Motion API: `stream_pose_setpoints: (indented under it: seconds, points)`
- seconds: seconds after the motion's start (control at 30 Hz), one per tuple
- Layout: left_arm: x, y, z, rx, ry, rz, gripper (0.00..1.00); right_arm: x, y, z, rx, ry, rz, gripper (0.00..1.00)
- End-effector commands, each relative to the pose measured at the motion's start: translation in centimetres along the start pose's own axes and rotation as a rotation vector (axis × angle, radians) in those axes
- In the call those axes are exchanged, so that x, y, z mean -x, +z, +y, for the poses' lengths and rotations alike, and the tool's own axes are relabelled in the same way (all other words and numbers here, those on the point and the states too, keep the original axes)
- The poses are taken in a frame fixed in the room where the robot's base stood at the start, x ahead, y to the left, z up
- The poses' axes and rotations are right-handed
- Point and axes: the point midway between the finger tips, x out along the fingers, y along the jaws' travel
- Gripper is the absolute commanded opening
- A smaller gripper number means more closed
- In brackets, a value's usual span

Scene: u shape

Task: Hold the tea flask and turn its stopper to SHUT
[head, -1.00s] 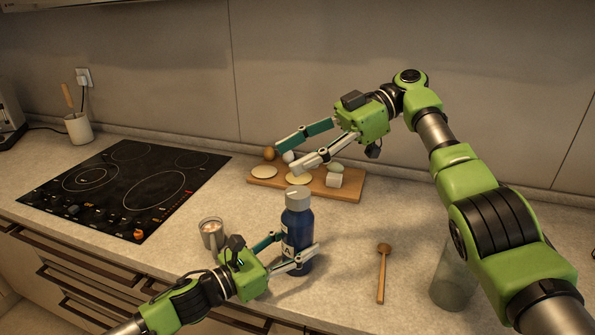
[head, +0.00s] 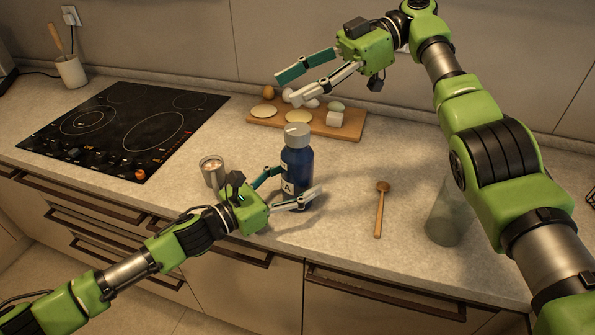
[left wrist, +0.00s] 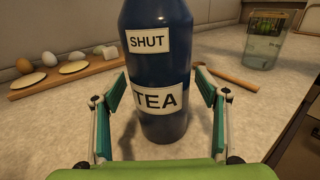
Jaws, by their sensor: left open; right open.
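The tea flask (head: 297,172) is a dark blue bottle with a grey-white stopper (head: 297,136). It stands upright on the counter near the front edge. In the left wrist view the flask (left wrist: 157,65) bears a TEA label and a SHUT label above it; the stopper is out of that view. My left gripper (head: 294,186) is open, its fingers on either side of the flask's lower body, with gaps showing in the left wrist view (left wrist: 160,110). My right gripper (head: 287,88) is open and empty, raised above and behind the flask near the board.
A metal cup (head: 212,171) stands left of the flask. A wooden spoon (head: 379,212) and a glass jar (head: 447,215) are to the right. A wooden board (head: 340,130) with eggs and flat rounds lies behind. The black hob (head: 120,130) is at left.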

Motion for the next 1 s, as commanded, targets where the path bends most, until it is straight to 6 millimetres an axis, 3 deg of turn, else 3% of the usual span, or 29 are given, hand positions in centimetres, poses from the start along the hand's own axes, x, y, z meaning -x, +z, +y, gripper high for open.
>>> stream_pose_setpoints:
  seconds: [0.17, 0.4, 0.6, 0.8, 1.0]
  points:
    - [1.9, -0.2, 0.1, 0.000, 0.002, 0.002, 0.67, 0.0, 0.0, 0.0, 0.000, 0.000, 0.000, 0.52]
    - [7.2, -0.3, 0.0, 0.002, 0.002, 0.005, 0.67, 0.0, 0.0, 0.0, 0.000, 0.000, 0.000, 0.52]
    - [10.4, -0.2, 0.0, 0.003, 0.002, 0.003, 0.67, 0.0, 0.0, 0.0, 0.000, 0.000, 0.000, 0.52]
    - [11.8, -0.1, 0.0, 0.001, 0.001, 0.002, 0.67, 0.0, 0.0, 0.0, 0.000, 0.000, 0.000, 0.52]
    - [11.9, -0.1, 0.0, 0.001, 0.000, 0.001, 0.67, 0.0, 0.0, 0.0, 0.000, 0.000, 0.000, 0.52]
